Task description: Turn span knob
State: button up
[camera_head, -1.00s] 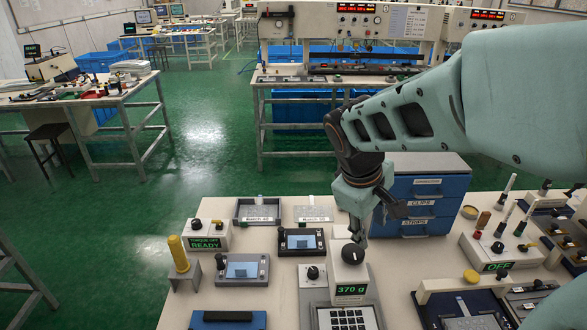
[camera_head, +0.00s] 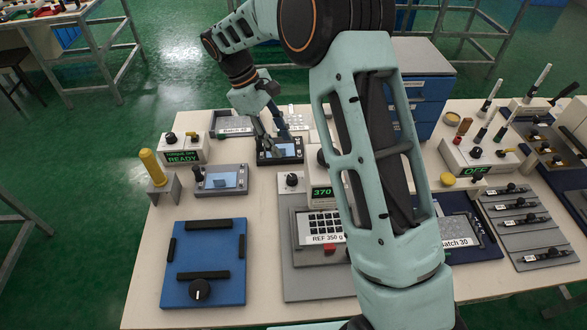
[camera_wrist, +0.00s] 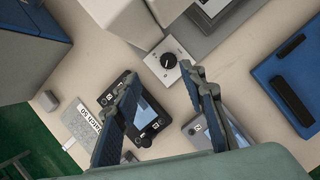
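A black knob (camera_head: 291,180) with a white mark sits on a small pale plate left of the weight display, which reads 370 (camera_head: 321,192). It also shows in the wrist view as a round knob (camera_wrist: 168,60), upright and apart from my fingers. Another dark knob (camera_head: 322,157) on top of the display box is partly hidden by my arm. No readable label shows which knob is the span knob. My gripper (camera_head: 277,140) is over the black device with a blue screen (camera_head: 282,151). In the wrist view my gripper (camera_wrist: 161,98) has its fingers spread, with nothing held between them.
A grey device with a blue screen (camera_head: 221,180) stands left of the black one. A blue board (camera_head: 205,265) with black bars and its own knob lies at the front left. A yellow-topped post (camera_head: 152,167) and a READY box (camera_head: 183,150) stand farther left.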

aim_at(292, 176)
jog(key=shift+g, duration=0.4)
jog(key=x, duration=0.4)
jog(key=a+x, duration=0.1)
jog(key=x, duration=0.7)
jog(key=shift+w+a+f, duration=0.3)
jog(key=shift+a+f, duration=0.05)
jog(key=shift+a, duration=0.05)
grip_shut()
